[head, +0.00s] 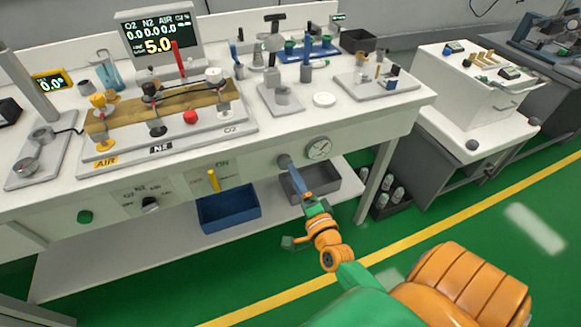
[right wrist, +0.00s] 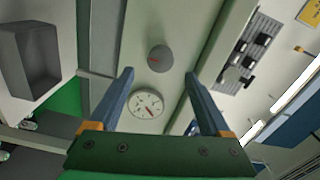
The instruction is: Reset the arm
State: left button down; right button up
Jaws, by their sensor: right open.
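My right gripper (head: 293,172) reaches up to the front panel of the white workbench (head: 376,122). In the right wrist view its two blue-grey fingers (right wrist: 160,75) are spread apart with nothing held between them. A grey round knob (right wrist: 158,59) with a red mark lies ahead of the gap between the fingertips. The knob (head: 283,160) also shows in the head view, right by the fingertips. Whether the fingers touch it cannot be told. A round white gauge (right wrist: 146,104) shows between the fingers, with a red needle. My left gripper is not in view.
A grey bin (head: 322,184) and a blue bin (head: 230,210) are on the shelf below the panel. A yellow lever (head: 213,180) is on the panel to the left. A white cart (head: 467,92) stands to the right. Green floor in front is clear.

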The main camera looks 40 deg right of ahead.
jog(key=shift+v, duration=0.85)
jog(key=s+a+f+n+g+y+p, duration=0.25)
jog(key=s+a+f+n+g, duration=0.2)
jog(key=f, duration=0.35)
jog(key=s+a+f+n+g+y+p, duration=0.2)
jog(key=s+a+f+n+g+p, duration=0.15)
jog(key=f+n, duration=0.35)
jog(key=s+f+n+g+p, duration=0.1)
jog(key=s+f+n+g, duration=0.3)
jog(key=s, duration=0.8)
jog(key=s+f+n+g+p, duration=0.1)
jog(key=s+f+n+g, duration=0.3)
jog(key=s, duration=0.8)
notch_tip(320, 180, down, 2)
jog(key=shift+a+n+p, duration=0.3)
jog(key=shift+a+n, duration=0.2)
jog(key=shift+n, duration=0.35)
